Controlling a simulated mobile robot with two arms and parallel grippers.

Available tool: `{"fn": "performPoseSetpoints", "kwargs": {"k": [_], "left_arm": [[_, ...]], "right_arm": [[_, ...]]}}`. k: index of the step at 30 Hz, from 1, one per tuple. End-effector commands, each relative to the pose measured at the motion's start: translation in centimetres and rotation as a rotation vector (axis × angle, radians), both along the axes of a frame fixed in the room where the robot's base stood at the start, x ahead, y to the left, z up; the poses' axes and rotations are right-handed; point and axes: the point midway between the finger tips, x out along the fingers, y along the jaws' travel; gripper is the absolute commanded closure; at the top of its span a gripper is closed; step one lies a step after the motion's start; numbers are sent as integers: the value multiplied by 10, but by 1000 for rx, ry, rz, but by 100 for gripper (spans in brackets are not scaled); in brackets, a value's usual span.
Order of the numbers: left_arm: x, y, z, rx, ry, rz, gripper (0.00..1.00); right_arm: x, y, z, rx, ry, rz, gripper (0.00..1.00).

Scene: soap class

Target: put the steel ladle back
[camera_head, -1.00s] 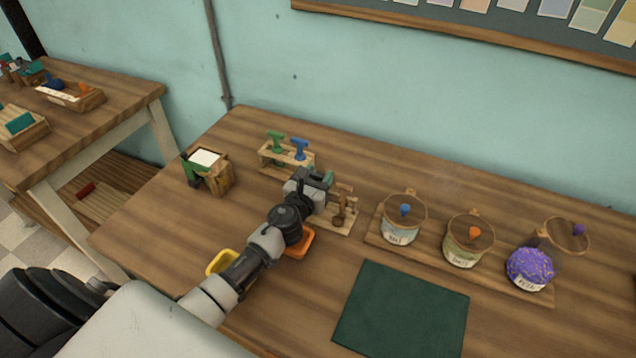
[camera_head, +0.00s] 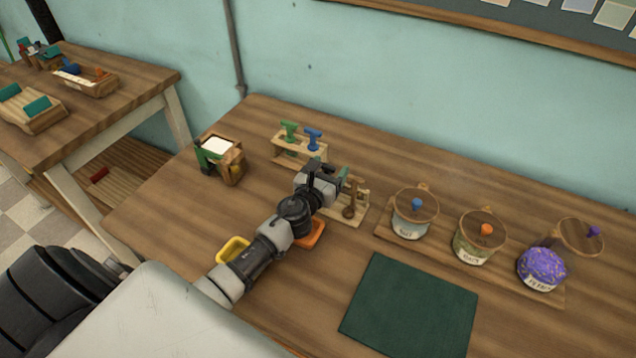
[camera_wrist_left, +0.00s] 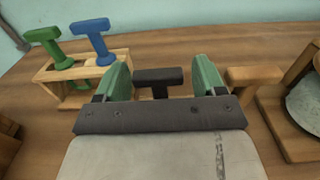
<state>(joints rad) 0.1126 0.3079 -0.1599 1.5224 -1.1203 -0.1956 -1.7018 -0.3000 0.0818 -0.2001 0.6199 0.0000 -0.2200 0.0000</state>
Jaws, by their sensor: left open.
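My left gripper (camera_head: 328,174) is over the left end of a small wooden rack (camera_head: 345,215) and hides part of it. In the left wrist view the gripper (camera_wrist_left: 161,78) is open, with green fingers on either side of a dark T-shaped handle (camera_wrist_left: 158,77), apparently the steel ladle's. The handle looks upright between the fingers, with a gap on each side; its lower part is hidden by the gripper body. A brown wooden ladle (camera_head: 349,206) hangs on the right of the rack; a light wooden T-handle (camera_wrist_left: 256,77) shows right of the fingers. My right gripper is not in view.
A rack with green (camera_head: 289,130) and blue (camera_head: 313,138) T-handled tools stands behind left. A tray (camera_head: 545,297) with lidded jars (camera_head: 413,222) is to the right. A green mat (camera_head: 410,308) lies in front, with yellow (camera_head: 233,250) and orange (camera_head: 312,233) trays near my arm.

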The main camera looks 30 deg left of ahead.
Motion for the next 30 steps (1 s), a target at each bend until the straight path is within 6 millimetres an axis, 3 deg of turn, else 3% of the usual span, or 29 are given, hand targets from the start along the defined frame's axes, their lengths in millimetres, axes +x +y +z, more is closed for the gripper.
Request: {"fn": "performPoseSetpoints", "kwargs": {"k": [9,15,21,30], "left_arm": [[-69,-4,-3,1,5,-2,30],[-101,-6,-2,0,3,-1,30],[-112,-6,0,0,2,-1,30],[-112,-6,0,0,1,0,30]], "right_arm": [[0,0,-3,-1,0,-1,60],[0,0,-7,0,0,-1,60],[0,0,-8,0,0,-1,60],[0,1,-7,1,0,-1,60]]}}
